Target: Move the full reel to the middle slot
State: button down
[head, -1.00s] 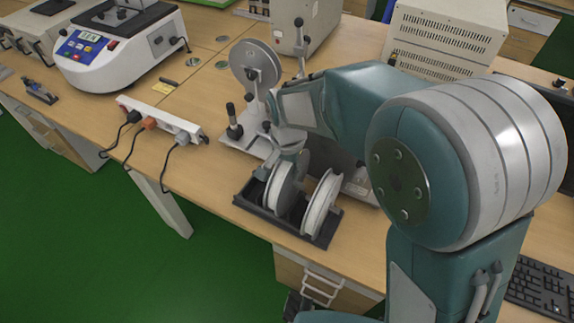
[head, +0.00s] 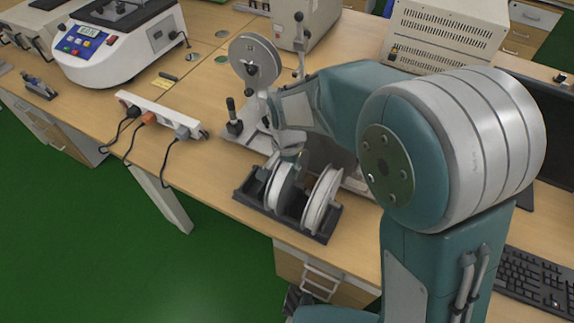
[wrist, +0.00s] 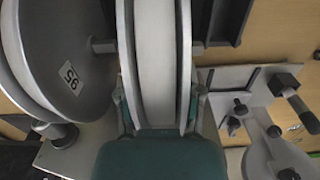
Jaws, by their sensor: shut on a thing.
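A grey-white reel (head: 279,187) stands upright low in the black rack (head: 253,204), left of centre in the head view. My gripper (head: 286,163) is shut on it from above. In the wrist view the same reel (wrist: 155,60) is between my two fingers, with a broad pale winding between its flanges. A second reel (head: 323,201) stands upright at the rack's right end, apart from the held one. It shows at the left of the wrist view (wrist: 60,55) with a small numbered label. I cannot tell whether the held reel touches the rack's floor.
Behind the rack stands a device with a round disc (head: 254,60) and grey base, close to my gripper. A white power strip (head: 163,116) with cables lies to the left. The desk's front edge runs just in front of the rack.

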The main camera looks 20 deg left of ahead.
jog(key=shift+f, duration=0.3)
jog(key=shift+f, duration=0.2)
dwell(0.5)
jog(key=shift+c, duration=0.8)
grip_release()
jog(key=shift+o, duration=0.8)
jog(key=shift+r, duration=3.5)
